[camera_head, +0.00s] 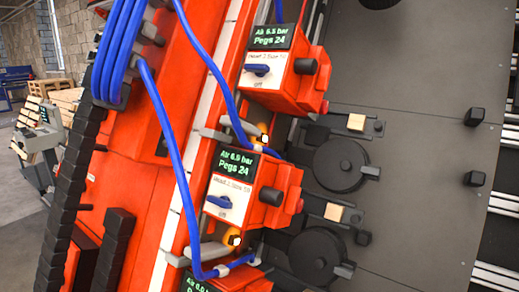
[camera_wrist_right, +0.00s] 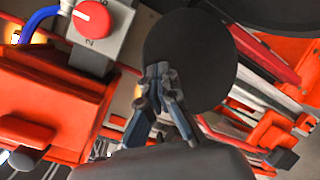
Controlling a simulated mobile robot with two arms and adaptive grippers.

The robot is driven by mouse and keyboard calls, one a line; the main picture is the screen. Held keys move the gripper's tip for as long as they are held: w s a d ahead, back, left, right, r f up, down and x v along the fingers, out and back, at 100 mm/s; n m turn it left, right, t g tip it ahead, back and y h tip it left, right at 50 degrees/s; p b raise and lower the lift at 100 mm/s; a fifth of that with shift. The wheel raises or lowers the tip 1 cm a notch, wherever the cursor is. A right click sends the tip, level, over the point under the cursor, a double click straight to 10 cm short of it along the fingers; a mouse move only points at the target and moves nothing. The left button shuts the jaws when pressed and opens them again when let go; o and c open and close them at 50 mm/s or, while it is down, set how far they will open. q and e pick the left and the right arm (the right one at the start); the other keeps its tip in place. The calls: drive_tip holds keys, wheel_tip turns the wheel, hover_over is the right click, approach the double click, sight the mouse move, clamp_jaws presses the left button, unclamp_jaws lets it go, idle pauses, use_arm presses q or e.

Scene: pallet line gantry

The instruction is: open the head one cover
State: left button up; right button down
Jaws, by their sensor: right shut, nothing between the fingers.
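Several red head units stand along the slanted red gantry in the head view: an upper one (camera_head: 287,75), a middle one (camera_head: 254,190) and a partly cut-off lower one. Their small labels are too blurred to say surely which is head one. Dark round discs sit beside them, an upper disc (camera_head: 340,163) and a lower disc (camera_head: 317,256); I cannot tell whether either is the cover. In the right wrist view my right gripper (camera_wrist_right: 161,72) is shut and empty, in front of a dark round disc (camera_wrist_right: 205,50). Contact with it cannot be told. My left gripper is not in view.
Blue hoses (camera_head: 180,165) run down the gantry past the heads. A dark grey plate (camera_head: 410,90) with small black blocks lies to the right. In the right wrist view a grey box with a red knob (camera_wrist_right: 93,19) and a red housing (camera_wrist_right: 45,110) are close on the left.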

drive_tip(key=shift+w+a+r, duration=0.1)
drive_tip(key=shift+w+a, duration=0.1)
drive_tip(key=shift+a, duration=0.5)
drive_tip(key=shift+w+a+r, duration=0.1)
drive_tip(key=shift+w+a, duration=0.1)
drive_tip(key=shift+a, duration=0.45)
drive_tip(key=shift+w+a+b, duration=0.3)
drive_tip(key=shift+w+a, duration=0.25)
drive_tip(key=shift+a, duration=0.35)
drive_tip(key=p+v, duration=0.3)
drive_tip(key=v, duration=0.7)
drive_tip(key=shift+d, duration=0.4)
drive_tip(key=shift+s+f, duration=0.1)
